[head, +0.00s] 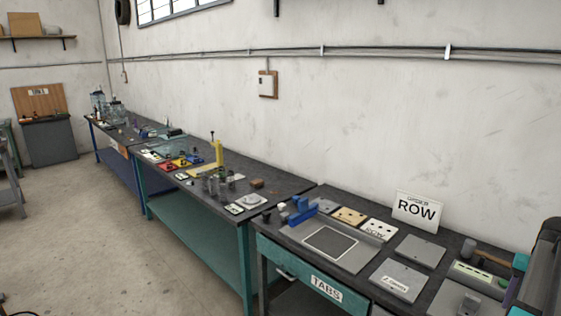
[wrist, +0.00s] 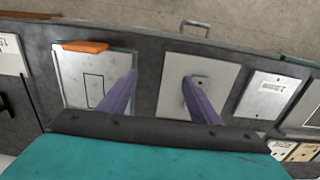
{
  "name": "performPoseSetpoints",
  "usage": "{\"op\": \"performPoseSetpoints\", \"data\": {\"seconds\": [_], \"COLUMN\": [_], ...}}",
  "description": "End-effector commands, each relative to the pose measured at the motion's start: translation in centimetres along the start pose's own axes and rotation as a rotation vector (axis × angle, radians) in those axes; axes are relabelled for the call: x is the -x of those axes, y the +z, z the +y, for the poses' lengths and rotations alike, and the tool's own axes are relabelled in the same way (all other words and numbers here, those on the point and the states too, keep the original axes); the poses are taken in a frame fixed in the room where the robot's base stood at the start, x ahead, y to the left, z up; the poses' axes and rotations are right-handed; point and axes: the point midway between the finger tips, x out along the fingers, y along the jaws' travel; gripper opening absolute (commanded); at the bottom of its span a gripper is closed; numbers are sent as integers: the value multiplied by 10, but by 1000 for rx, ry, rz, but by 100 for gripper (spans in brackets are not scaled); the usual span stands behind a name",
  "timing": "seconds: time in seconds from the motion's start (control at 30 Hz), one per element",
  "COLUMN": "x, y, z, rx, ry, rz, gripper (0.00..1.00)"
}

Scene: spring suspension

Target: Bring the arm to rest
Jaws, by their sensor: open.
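My gripper (wrist: 160,77) shows in the wrist view with its two purple fingers apart and nothing between them. It hangs above a dark bench top. A light plate with a small knob or post (wrist: 202,79) lies below the right finger. A pale board with a drawn rectangle and an orange block (wrist: 85,46) lies below and left of the left finger. In the head view, part of my dark and teal arm stands at the right edge; the fingers are not seen there.
More benches (head: 205,225) with small items run along the wall to the back left.

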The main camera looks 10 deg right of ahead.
Motion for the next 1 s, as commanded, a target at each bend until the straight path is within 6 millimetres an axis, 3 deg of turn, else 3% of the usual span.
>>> {"op": "performPoseSetpoints", "data": {"seconds": [0.53,0.77,1.0], "x": [-40,-75,-117], "y": [14,36,73], "z": [-78,-145,-222], "rx": [106,201,321], "ry": [0,0,0], "rz": [-2,-1,0], "gripper": [57,57,57]}}
